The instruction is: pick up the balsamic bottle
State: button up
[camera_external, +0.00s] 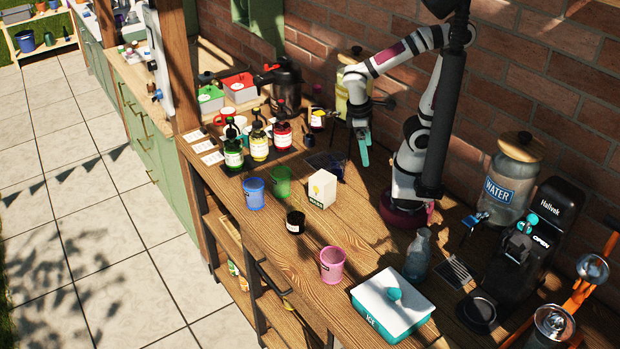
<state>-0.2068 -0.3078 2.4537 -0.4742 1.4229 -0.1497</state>
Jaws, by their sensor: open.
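I cannot tell which thing is the balsamic bottle, as no label that I can read says so. Three dark-topped bottles stand in a row at the back left: one with green (233,155), one with yellow (259,149) and one with red (282,137). A small dark jar with a white label (295,223) stands upright nearer the front edge. My gripper (363,157) has teal fingers, points down and hangs above the back of the table. It is open and apart from the bottles, to their right. Nothing shows between its fingers.
A white carton (321,189), blue cup (253,193), green cup (280,181) and pink cup (332,265) stand on the wooden table. An ice box (393,308), glass bottle (418,254), water jar (507,182) and black machine (543,230) crowd the right. Bare wood lies around the pink cup.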

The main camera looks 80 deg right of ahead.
jog(key=w+f+n+h, duration=0.2)
jog(key=w+n+h, duration=0.2)
jog(key=n, duration=0.3)
jog(key=n+t+h, duration=0.5)
jog(key=n+t, duration=0.6)
jog(key=n, duration=0.9)
send_over(301, 220)
jog(key=f, duration=0.4)
jog(key=s+f, duration=0.1)
jog(key=f, duration=0.2)
jog(key=shift+a, duration=0.4)
jog(key=f, duration=0.8)
jog(key=shift+w+d, duration=0.25)
jog(key=shift+w, duration=0.05)
jog(key=x, duration=0.6)
jog(key=shift+w+d+f, duration=0.15)
jog(key=shift+w+d, duration=0.1)
grip_shut()
